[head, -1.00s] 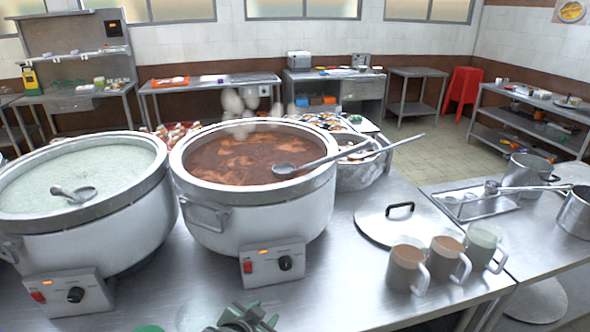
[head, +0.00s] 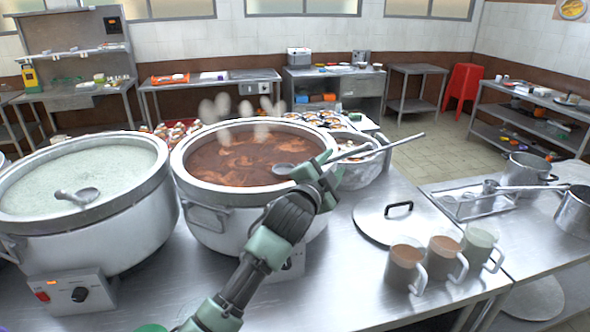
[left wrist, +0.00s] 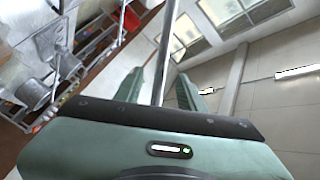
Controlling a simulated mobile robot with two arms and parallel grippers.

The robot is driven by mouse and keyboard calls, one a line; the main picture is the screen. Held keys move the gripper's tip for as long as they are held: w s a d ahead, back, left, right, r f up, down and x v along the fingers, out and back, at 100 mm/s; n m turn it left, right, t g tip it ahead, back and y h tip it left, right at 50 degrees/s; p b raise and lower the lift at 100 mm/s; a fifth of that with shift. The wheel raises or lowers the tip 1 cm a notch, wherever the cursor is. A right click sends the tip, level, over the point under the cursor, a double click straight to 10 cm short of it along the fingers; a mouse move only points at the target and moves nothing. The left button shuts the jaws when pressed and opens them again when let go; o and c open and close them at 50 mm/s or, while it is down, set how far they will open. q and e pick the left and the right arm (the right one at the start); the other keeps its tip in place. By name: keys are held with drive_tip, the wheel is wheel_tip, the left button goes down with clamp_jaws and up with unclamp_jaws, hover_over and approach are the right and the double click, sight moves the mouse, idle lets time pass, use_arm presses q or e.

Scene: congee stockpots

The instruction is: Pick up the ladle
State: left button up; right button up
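A metal ladle (head: 375,147) lies across the rim of the pot of reddish-brown congee (head: 240,160). Its bowl is at the congee's surface and its handle slants up to the right. My left gripper (head: 322,172) is at the handle near the pot's right rim and hides part of it. In the left wrist view, the handle (left wrist: 164,50) runs between the two fingers, with gaps on both sides, so the gripper is open around it. My right gripper is not in view.
Three filled mugs (head: 444,256) stand at the counter's front right. A lid with a black handle (head: 398,212) lies behind them. Saucepans (head: 527,170) stand on the right-hand counter. A metal container (head: 360,172) is right behind the brown pot.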

sight(337, 159)
use_arm(q)
drive_tip(key=shift+p+x, duration=0.6)
drive_tip(key=shift+x, duration=1.45)
clamp_jaws()
